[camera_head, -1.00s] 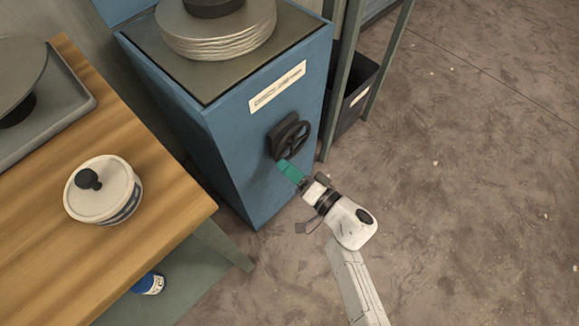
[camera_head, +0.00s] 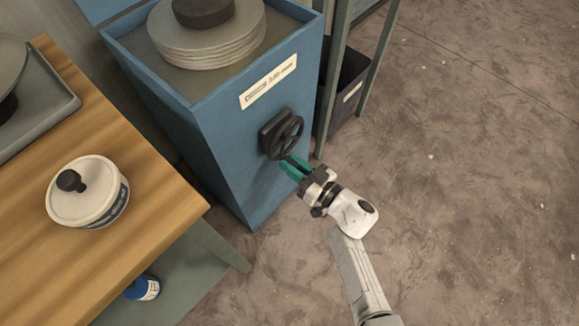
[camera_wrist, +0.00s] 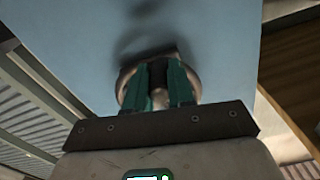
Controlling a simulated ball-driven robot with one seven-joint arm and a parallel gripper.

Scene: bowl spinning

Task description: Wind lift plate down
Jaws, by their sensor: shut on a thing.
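A blue cabinet (camera_head: 205,135) holds a dark lift plate (camera_head: 172,72), which sits below the cabinet's top rim. A stack of pale discs (camera_head: 205,48) with a dark cylinder on top (camera_head: 203,11) rests on it. A black handwheel (camera_head: 297,127) is on the cabinet's front face under a white label (camera_head: 268,82). My gripper (camera_head: 292,164), with green fingers, is shut on the wheel's handle at its lower edge. In the wrist view, the fingers (camera_wrist: 160,85) stand on both sides of the pale handle (camera_wrist: 160,99), with the wheel rim (camera_wrist: 124,90) behind.
A wooden table (camera_head: 110,150) at the left bears a white lidded jar (camera_head: 90,205) and a grey tray (camera_head: 65,105). A blue container (camera_head: 143,288) is on the shelf below. A rack with a dark bin (camera_head: 345,95) stands right of the cabinet. The floor at the right is clear.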

